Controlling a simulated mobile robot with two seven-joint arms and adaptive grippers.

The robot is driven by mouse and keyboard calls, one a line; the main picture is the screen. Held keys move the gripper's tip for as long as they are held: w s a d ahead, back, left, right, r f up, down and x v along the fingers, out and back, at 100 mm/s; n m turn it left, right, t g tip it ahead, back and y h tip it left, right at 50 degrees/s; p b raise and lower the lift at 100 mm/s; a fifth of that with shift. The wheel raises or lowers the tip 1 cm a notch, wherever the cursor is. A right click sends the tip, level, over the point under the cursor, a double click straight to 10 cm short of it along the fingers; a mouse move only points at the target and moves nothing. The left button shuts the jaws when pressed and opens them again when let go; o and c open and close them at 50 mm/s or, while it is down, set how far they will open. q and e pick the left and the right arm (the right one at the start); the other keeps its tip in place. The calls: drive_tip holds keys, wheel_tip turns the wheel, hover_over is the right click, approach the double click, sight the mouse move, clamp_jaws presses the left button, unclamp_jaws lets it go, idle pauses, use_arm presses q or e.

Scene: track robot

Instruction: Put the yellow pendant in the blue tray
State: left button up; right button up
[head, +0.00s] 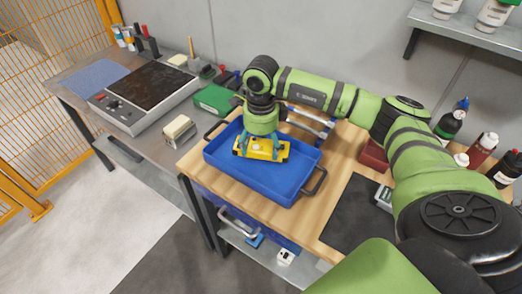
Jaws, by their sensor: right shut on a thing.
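The yellow pendant (266,152) is a flat yellow block inside the outline of the blue tray (290,190). My right gripper (262,147) points down from above and is shut on the pendant. Its teal fingers are at the pendant's sides. I cannot tell whether the pendant touches the tray floor or hangs just above it. The blue tray has dark side handles and sits on the wooden workbench. My left gripper is not in view.
A dark mat (355,225) lies on the bench to the right of the tray. A green box (213,100) and a cream block (179,131) are to its left. Bottles (480,150) stand at the far right. A shelf (470,35) hangs at upper right.

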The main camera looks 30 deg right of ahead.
sight(261, 148)
wheel_tip(261, 148, down, 3)
drive_tip(key=shift+f+p, duration=0.2)
drive_tip(key=shift+p, duration=0.45)
drive_tip(key=shift+f, duration=0.2)
drive_tip(key=shift+f+b, duration=0.25)
drive_tip(key=shift+b, duration=0.05)
drive_tip(key=o, duration=1.4)
drive_tip(key=shift+r, duration=0.1)
drive_tip(key=shift+o, duration=0.2)
